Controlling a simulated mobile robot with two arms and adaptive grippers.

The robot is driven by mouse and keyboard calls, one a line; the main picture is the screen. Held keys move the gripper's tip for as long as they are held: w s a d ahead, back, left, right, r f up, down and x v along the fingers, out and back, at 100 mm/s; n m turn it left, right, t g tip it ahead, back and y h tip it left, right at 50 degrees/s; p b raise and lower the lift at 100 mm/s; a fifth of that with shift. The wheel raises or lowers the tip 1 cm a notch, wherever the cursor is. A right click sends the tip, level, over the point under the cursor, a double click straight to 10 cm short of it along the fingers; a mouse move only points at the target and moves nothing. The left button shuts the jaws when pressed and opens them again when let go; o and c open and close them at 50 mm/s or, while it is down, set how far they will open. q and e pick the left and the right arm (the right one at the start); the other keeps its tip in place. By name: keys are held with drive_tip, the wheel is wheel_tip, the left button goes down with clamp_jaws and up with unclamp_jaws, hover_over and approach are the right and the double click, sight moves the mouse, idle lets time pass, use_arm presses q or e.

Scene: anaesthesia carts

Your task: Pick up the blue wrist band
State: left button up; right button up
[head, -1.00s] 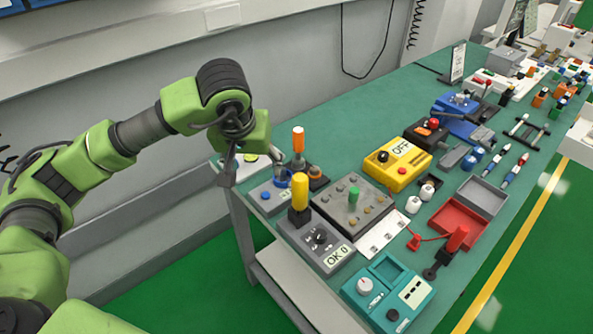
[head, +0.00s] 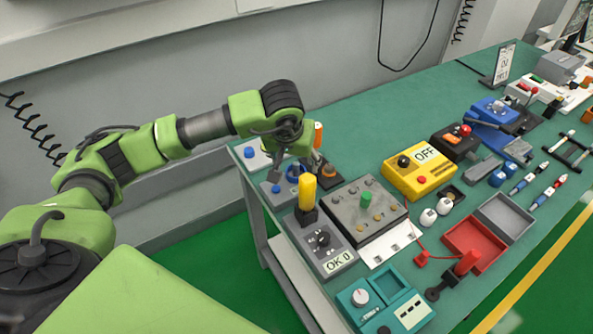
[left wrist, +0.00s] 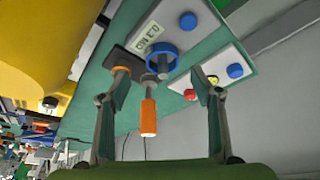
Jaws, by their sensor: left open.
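The blue wrist band (head: 293,173) is a small blue ring at the near left end of the green table in the head view, partly hidden by my left gripper. In the left wrist view the blue wrist band (left wrist: 164,48) sits around a grey post on a pale box with a label. My left gripper (head: 297,164) hangs over that table end from the arm above. In the left wrist view my left gripper (left wrist: 158,88) is open, with one finger on each side of the band and nothing held. My right gripper is not in view.
An orange-topped post (left wrist: 148,115) stands close beside the band, between my fingers in the wrist view. A yellow lamp on a grey box (head: 307,190), a grey button panel (head: 385,195) and a yellow OFF box (head: 420,171) crowd the table nearby.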

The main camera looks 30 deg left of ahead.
sight(295, 167)
use_arm(q)
drive_tip(key=shift+w+a+f+p, duration=0.1)
drive_tip(key=shift+f+p, duration=0.3)
drive_tip(key=shift+f, duration=0.1)
drive_tip(key=p+x, duration=0.1)
drive_tip(key=x, duration=0.2)
drive_tip(key=shift+a+f, duration=0.15)
drive_tip(key=shift+f, duration=0.1)
drive_tip(key=shift+w+f, duration=0.25)
drive_tip(key=shift+f, duration=0.15)
drive_tip(key=c, duration=1.1)
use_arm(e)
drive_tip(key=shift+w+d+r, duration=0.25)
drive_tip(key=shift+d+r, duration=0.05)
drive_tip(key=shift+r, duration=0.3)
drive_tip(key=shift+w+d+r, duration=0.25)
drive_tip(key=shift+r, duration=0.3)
use_arm(q)
drive_tip(key=shift+o, duration=0.2)
drive_tip(key=shift+r, duration=0.2)
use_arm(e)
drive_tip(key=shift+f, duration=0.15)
